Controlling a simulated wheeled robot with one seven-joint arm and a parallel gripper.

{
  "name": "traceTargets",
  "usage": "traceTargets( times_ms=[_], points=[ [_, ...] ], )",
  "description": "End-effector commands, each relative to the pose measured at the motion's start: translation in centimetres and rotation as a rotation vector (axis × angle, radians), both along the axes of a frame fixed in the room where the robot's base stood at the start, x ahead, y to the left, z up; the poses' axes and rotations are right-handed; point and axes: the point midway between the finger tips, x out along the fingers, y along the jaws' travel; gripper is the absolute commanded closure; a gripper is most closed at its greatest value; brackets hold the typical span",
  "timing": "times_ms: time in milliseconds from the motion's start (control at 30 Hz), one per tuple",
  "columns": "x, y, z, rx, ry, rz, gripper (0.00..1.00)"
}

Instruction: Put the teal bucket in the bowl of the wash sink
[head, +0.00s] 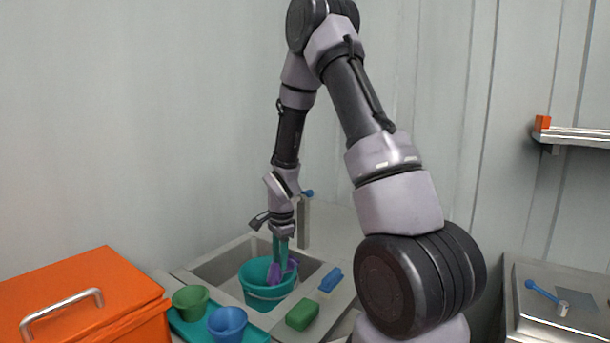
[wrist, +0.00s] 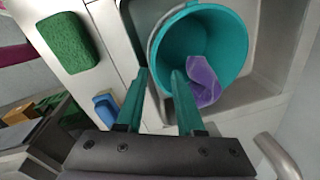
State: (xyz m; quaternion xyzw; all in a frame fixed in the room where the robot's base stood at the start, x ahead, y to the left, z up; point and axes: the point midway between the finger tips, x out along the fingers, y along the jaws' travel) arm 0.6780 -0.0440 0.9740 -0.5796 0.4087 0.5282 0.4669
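The teal bucket (head: 254,290) is upright inside the bowl of the wash sink (head: 222,264), with a purple cloth-like thing (head: 289,268) in it. In the wrist view the bucket (wrist: 238,42) fills the upper right, with the purple thing (wrist: 203,80) inside. My gripper (head: 280,262) points down at the bucket's rim. In the wrist view its two teal fingers (wrist: 160,76) are apart, with the rim's near edge between or just beyond their tips. I see no clear contact with the wall. The bucket's underside is hidden.
A green sponge (head: 302,314) and a blue block-like item (head: 331,279) lie on the sink's right ledge. A tray (head: 188,327) with a green cup (head: 190,301) and a blue cup (head: 228,324) is at left, beside an orange box (head: 90,290). A tap (head: 304,222) stands behind.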

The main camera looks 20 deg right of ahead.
Motion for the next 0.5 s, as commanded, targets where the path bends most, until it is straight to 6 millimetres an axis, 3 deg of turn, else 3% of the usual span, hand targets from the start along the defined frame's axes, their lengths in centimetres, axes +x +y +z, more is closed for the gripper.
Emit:
traceTargets(
  times_ms=[267,500],
  points=[
    [-1.2,-1.1,12.1,-0.021,-0.13,0.2,0.63],
    [-5.1,-1.8,21.4,-0.051,-0.245,0.397,0.63]
  ],
)
